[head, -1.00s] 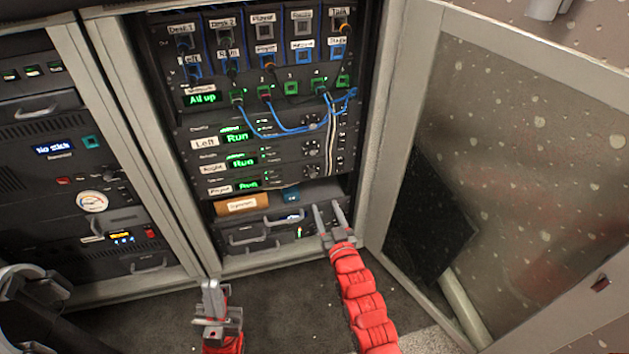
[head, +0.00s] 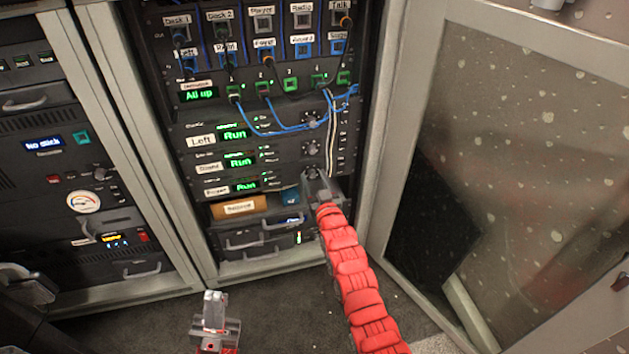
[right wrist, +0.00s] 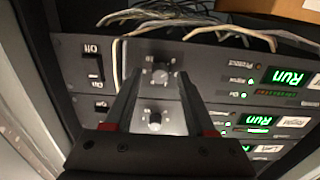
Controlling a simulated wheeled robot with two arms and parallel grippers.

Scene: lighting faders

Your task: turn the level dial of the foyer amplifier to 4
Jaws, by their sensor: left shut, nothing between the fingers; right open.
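The foyer amplifier (head: 238,187) is the lowest of the three "Run" units in the rack in the head view. In the right wrist view it is the nearest panel (right wrist: 215,72), seen turned over. Its dark round level dial (right wrist: 160,74) shows between my right fingers there; its setting is too small to read. My right gripper (head: 316,180) is open, with its fingers either side of the dial; I cannot tell whether they touch it. In the head view the gripper largely hides the dial. My left gripper (head: 213,298) is shut and empty, low in front of the rack.
The right amplifier (head: 238,162) and left amplifier (head: 232,137) sit above, with similar dials. Pale cables (head: 332,140) hang beside the dials and cross the foyer panel. An orange box (head: 235,207) lies on the shelf below. The open cabinet door (head: 510,190) stands at right.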

